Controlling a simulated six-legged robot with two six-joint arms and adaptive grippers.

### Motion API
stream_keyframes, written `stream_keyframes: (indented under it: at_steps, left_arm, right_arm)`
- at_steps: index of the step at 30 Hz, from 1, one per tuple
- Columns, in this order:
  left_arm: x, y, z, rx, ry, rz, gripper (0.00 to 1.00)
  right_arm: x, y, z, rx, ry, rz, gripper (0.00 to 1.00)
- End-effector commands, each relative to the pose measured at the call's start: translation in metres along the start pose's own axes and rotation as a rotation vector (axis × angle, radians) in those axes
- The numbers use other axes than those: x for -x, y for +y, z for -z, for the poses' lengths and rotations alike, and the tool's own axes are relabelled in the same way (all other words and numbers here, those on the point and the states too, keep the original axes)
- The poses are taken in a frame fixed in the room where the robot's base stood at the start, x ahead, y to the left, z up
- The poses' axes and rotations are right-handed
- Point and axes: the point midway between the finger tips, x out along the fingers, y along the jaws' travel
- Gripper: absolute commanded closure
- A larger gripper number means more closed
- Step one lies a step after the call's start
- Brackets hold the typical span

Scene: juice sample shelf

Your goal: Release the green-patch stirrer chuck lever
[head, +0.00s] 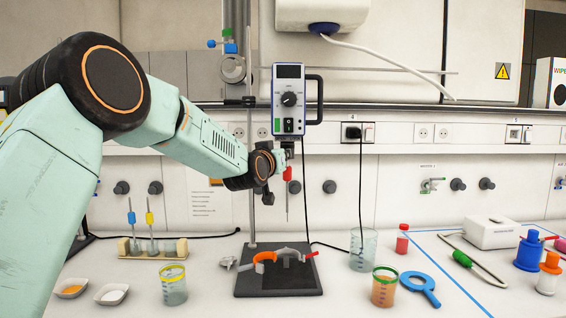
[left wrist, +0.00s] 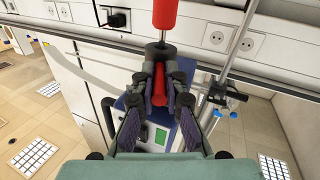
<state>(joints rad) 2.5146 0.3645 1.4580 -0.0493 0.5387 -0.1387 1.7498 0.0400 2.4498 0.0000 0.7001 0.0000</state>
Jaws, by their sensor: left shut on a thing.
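The overhead stirrer (head: 290,100) is a blue-and-grey motor box with a dial and a green patch (head: 288,126) low on its front. The green patch also shows in the left wrist view (left wrist: 160,137). Its chuck (left wrist: 158,55) sits under the box, with a red grip (head: 287,173) and thin shaft (head: 288,208) below. My left gripper (head: 284,160) is at the chuck. In the left wrist view, its fingers (left wrist: 159,92) are closed around a red lever (left wrist: 147,97) beside the chuck. The fingers hide part of the lever, so its angle is unclear.
A vertical stand rod (head: 250,190) rises close behind the gripper.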

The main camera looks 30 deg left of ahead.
Motion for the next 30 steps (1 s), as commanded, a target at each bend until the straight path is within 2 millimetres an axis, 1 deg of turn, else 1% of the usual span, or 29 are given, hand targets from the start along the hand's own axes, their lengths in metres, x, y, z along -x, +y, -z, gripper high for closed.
stream_keyframes:
  at_steps: [4, 8, 21, 30]
  left_arm:
    - [0.001, -0.003, 0.000, 0.002, -0.010, -0.067, 1.00]
    - [0.001, -0.005, 0.001, 0.002, -0.019, -0.125, 1.00]
    - [0.000, -0.007, 0.004, 0.000, -0.035, -0.284, 1.00]
    - [0.000, -0.008, 0.003, -0.001, -0.039, -0.339, 1.00]
  right_arm:
    - [0.001, 0.000, 0.000, 0.000, 0.000, 0.000, 0.60]
    - [0.008, 0.000, 0.000, 0.000, 0.000, 0.000, 0.60]
    - [0.051, 0.000, 0.000, 0.000, 0.000, 0.000, 0.60]
    - [0.069, -0.001, 0.000, 0.000, 0.000, 0.000, 0.60]
